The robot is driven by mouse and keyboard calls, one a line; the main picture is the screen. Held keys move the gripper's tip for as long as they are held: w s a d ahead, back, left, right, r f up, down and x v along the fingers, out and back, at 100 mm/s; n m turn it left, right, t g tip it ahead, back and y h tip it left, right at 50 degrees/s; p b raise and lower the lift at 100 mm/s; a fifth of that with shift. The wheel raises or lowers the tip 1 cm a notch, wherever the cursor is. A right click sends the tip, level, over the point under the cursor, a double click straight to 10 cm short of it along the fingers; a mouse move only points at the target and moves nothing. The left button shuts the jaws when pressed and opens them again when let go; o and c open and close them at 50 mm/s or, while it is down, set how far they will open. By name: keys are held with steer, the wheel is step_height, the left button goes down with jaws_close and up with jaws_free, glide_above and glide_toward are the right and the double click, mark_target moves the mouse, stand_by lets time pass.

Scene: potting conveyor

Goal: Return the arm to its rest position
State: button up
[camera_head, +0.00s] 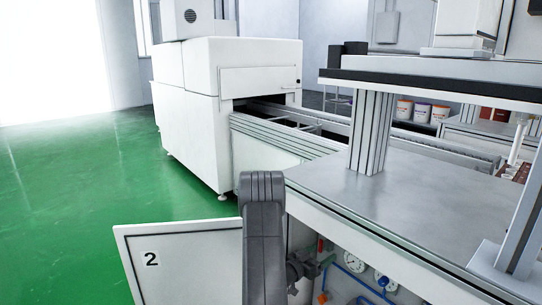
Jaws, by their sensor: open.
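My arm (264,235) stands upright in the lower middle, a grey link with a ribbed top end. My gripper (325,263) shows as a small dark shape just right of this link, partly hidden behind it. It is open, and I see nothing between its fingers. It is in front of the open cabinet under the metal worktop (410,200); whether it touches anything there I cannot tell.
A white panel marked 2 (185,268) stands open at lower left. Gauges (354,262) and blue tubing fill the cabinet. A metal post (371,135) rises from the worktop. A white machine (215,110) with a conveyor stands behind. Green floor (75,210) at left is clear.

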steer(key=shift+f+m+b, duration=0.25)
steer(key=shift+m+b, duration=0.1)
steer(key=shift+m, duration=0.55)
steer(key=shift+s, duration=0.1)
